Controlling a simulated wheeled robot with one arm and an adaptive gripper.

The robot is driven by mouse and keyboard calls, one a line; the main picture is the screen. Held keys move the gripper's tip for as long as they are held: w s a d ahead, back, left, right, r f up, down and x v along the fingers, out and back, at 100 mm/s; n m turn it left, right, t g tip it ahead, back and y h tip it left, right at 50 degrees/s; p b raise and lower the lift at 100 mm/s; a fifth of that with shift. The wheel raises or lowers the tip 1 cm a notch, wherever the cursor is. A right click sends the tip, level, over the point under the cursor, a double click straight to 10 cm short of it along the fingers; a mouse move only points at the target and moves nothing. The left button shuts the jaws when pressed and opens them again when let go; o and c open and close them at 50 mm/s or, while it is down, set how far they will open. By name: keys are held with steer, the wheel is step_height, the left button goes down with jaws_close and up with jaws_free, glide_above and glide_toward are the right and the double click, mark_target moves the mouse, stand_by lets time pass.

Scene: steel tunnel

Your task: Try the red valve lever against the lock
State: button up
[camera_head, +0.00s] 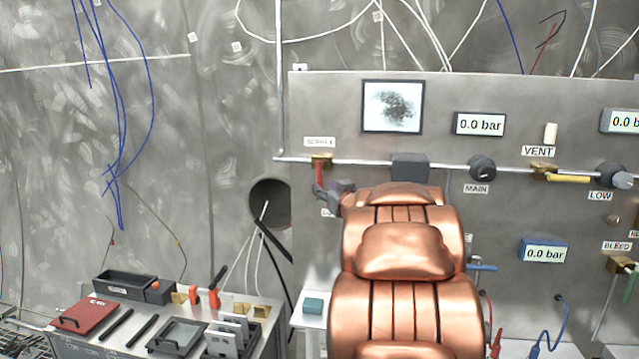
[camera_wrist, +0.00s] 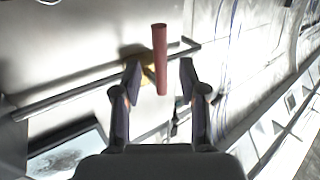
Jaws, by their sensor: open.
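The red valve lever (camera_head: 319,174) hangs down from a brass valve (camera_head: 321,159) at the left end of the panel's pipe. In the wrist view the lever (camera_wrist: 160,58) is a red bar between my two fingertips, with a gap on either side. My gripper (camera_head: 334,190) is open at the lever's lower part; it also shows open in the wrist view (camera_wrist: 160,72). In the wrist view the brass valve body (camera_wrist: 148,75) is partly hidden behind the lever and left finger. I cannot make out a lock on the valve.
My copper-coloured arm covers the panel's middle. The pipe (camera_head: 440,165) runs right past the MAIN knob (camera_head: 482,168) to the VENT valve's yellow lever (camera_head: 568,178). A tool bench (camera_head: 75,347) with trays stands lower left. A round wall opening (camera_head: 268,203) lies left of the panel.

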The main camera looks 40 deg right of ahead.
mark_target(321, 185)
steer(key=shift+p+x, duration=0.45)
steer(key=shift+x, duration=1.95)
jaws_close()
